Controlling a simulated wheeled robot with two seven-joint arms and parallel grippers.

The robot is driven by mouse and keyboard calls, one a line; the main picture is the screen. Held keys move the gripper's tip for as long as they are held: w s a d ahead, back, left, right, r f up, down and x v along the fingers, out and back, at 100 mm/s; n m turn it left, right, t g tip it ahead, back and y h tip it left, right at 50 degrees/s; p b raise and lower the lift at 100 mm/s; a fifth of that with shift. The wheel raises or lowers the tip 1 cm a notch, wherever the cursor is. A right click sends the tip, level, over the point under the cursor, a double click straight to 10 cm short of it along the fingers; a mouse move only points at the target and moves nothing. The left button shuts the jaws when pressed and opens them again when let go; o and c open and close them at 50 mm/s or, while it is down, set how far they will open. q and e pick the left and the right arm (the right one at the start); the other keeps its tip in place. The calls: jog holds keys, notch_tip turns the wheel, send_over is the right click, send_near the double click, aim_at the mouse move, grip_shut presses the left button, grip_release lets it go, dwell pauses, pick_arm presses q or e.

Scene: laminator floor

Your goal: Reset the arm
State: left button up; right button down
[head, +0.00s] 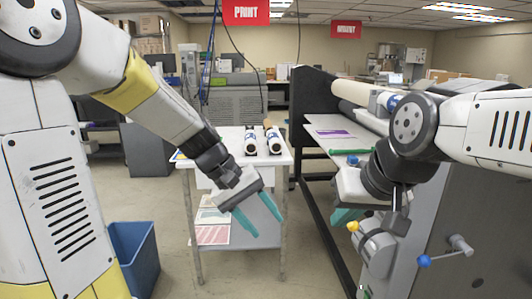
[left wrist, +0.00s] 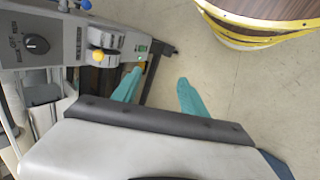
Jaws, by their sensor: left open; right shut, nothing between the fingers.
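My left arm comes in from the left in the head view. Its gripper (head: 268,228) hangs in front of the white table, teal fingers spread and empty. In the left wrist view the same gripper (left wrist: 160,78) is open above bare floor, with nothing between the fingers. My right arm comes in from the right. Its gripper (head: 345,216) points down beside the laminator (head: 312,125) and its levers, partly hidden by its own wrist; it is shut and holds nothing that I can see.
A blue bin (head: 136,258) stands at lower left. A yellow-tipped lever (head: 368,237) and blue-tipped crank (head: 440,255) stick out near my right gripper. A yellow-edged round object (left wrist: 258,38) shows in the left wrist view.

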pick_arm(q)
jog(key=s+a+r+m+t+y, duration=0.1)
jog(key=s+a+r+t+y, duration=0.1)
jog(key=s+a, duration=0.3)
jog(key=s+a+r+m+t+y, duration=0.1)
jog(key=s+a+r+t, duration=0.3)
jog(key=a, duration=0.4)
jog(key=shift+s+a+r+y, duration=0.25)
jog(key=shift+s+r+y, duration=0.1)
jog(key=shift+r+y, duration=0.4)
